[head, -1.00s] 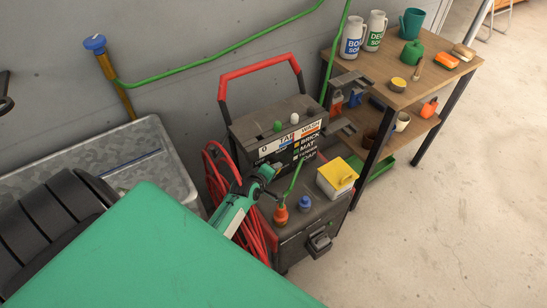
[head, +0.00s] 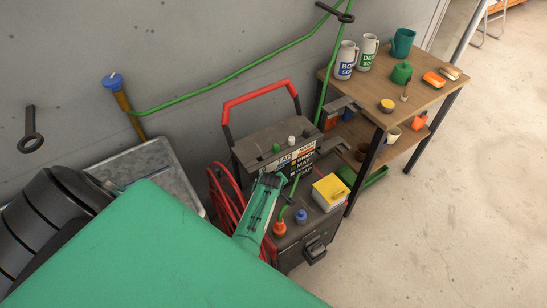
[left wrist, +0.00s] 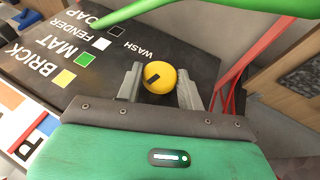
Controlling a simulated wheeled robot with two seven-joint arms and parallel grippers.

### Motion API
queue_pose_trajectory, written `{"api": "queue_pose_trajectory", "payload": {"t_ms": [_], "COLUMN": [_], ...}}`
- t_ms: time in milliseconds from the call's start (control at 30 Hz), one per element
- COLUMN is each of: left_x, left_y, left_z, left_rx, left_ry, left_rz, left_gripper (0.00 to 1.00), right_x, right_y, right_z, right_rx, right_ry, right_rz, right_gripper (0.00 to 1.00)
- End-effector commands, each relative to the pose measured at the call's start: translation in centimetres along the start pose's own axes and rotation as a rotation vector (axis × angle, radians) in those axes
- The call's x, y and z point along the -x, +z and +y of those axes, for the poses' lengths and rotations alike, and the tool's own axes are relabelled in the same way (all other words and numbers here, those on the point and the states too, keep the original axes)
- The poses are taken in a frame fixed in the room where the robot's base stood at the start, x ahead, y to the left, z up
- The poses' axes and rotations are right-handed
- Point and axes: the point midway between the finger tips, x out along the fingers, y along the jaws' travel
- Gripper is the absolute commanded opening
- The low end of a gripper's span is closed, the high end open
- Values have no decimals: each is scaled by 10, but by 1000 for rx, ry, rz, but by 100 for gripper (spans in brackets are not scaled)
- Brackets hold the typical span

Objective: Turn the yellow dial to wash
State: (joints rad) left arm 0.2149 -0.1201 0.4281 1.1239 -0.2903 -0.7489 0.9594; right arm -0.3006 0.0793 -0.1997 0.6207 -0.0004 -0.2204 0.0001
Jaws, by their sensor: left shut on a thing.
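The yellow dial (left wrist: 162,86) is on the dark panel of the washer cart (head: 272,140), with a short dark mark on its face. The fingers of my left gripper (left wrist: 159,70) are on both sides of it and shut on it. The word WASH (left wrist: 136,47) is printed on the panel near the dial. BRICK (left wrist: 32,75), MAT, FENDER and SOAP are printed farther left with coloured squares. In the head view my left gripper (head: 270,180) is at the cart's front face and hides the dial. My right gripper is not in view.
A green hose (head: 220,84) runs along the wall, and a green line crosses the wrist view above the panel. A red hose coil (head: 226,205) hangs at the cart's left. A yellow-lidded box (head: 331,191) sits on the cart's lower deck. A wooden shelf (head: 425,95) stands right.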

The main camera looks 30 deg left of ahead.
Motion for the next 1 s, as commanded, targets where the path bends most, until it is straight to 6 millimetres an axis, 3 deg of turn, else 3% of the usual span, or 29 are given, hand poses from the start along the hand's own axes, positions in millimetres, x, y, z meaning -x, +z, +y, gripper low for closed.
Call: {"api": "queue_pose_trajectory", "payload": {"t_ms": [267, 700, 1000], "left_x": [-4, -9, -9], "left_y": [2, 2, 3], "left_z": [5, 8, 10], "left_rx": [-100, -252, -320], "left_ry": [-241, -607, -771], "left_rz": [-1, 3, 2], "left_gripper": [15, 15, 15], "right_x": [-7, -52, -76], "right_y": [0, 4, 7], "right_z": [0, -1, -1], "right_rx": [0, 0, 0], "right_ry": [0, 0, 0], "right_rz": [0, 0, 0], "right_gripper": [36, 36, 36]}}
